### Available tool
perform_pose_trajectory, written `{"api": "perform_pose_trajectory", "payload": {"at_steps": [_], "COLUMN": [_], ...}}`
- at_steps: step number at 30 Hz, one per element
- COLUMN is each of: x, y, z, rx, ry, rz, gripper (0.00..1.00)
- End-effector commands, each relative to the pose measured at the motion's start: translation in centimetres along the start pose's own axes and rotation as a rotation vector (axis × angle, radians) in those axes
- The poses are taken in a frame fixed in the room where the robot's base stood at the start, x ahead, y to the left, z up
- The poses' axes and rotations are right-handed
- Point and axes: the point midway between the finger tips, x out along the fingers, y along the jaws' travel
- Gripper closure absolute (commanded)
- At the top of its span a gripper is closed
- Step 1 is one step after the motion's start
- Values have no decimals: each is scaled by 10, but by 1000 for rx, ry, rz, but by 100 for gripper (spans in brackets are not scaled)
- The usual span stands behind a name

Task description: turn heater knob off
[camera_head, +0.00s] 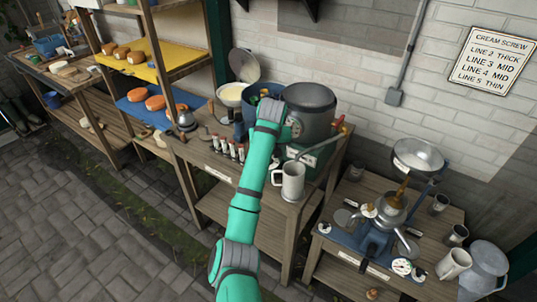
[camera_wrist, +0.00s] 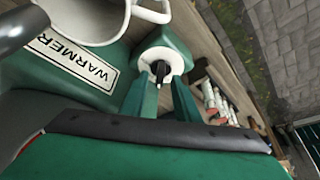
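The warmer (camera_head: 310,157) is a green box with a white label under a large grey pot, on the wooden bench. In the wrist view its green body (camera_wrist: 95,95) carries the label "WARMER". The heater knob (camera_wrist: 160,70) is a small black knob on a round white dial on a green housing. My gripper (camera_wrist: 158,88) points at the knob, its two green fingers apart on either side of it. I cannot tell whether they touch it. In the head view my arm hides the knob and the fingertips.
A white mug (camera_head: 290,182) stands at the bench's front edge, close to the warmer; it shows in the wrist view (camera_wrist: 85,18). Several small vials (camera_head: 228,148) stand left of my arm. The grey pot (camera_head: 309,110) rises behind. A separator (camera_head: 388,210) stands on the right table.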

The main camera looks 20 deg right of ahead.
Motion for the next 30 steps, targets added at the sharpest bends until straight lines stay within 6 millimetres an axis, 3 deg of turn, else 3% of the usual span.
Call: {"api": "perform_pose_trajectory", "payload": {"at_steps": [9,15,21,30], "x": [-59,-87,-98,-98], "y": [1,-1,0,0], "z": [-1,-1,0,0], "rx": [1,0,0,0], "ry": [5,4,2,2], "rz": [1,-1,0,0], "gripper": [71,71,71,71]}}
